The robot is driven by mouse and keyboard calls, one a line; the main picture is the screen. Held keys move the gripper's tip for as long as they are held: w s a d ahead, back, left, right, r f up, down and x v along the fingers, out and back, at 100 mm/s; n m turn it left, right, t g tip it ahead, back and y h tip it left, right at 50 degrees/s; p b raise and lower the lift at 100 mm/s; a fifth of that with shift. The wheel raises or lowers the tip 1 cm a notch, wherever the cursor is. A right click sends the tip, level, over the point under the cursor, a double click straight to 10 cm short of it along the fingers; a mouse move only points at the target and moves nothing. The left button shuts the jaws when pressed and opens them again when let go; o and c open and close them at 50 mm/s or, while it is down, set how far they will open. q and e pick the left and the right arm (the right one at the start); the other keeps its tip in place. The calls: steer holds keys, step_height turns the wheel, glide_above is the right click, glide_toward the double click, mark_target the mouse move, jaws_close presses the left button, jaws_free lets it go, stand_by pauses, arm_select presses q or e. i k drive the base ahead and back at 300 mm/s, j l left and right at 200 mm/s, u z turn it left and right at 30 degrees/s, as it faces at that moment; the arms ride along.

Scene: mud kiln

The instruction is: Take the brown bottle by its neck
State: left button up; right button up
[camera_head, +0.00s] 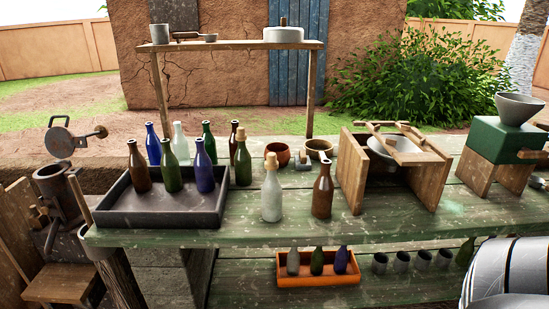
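A brown bottle (322,192) stands upright on the green table, right of a clear bottle with a cork (271,192). A second brown bottle (138,168) stands in the left part of the dark tray (160,218). A third brown bottle (234,143) stands behind the corked green bottle (243,160), partly hidden. Neither gripper can be made out in this view. A white banded rounded part, likely of my arm, shows at the bottom right corner.
A wooden stand (352,180) with a bowl is close right of the brown bottle. Bowls (278,154) sit behind it. An orange crate (318,280) with small bottles and several cups are on the lower shelf. Table front is clear.

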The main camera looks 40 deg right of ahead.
mark_target(324, 187)
steer(key=z, duration=1.7)
steer(key=i+l, duration=0.1)
steer(key=l, duration=0.3)
steer(key=i+l+u, duration=0.1)
steer(key=l, duration=0.3)
steer(key=i+l, duration=0.15)
steer(key=l, duration=0.25)
steer(key=i+l, duration=0.1)
steer(key=l, duration=0.3)
steer(key=i+l+u, duration=0.1)
steer(key=l, duration=0.3)
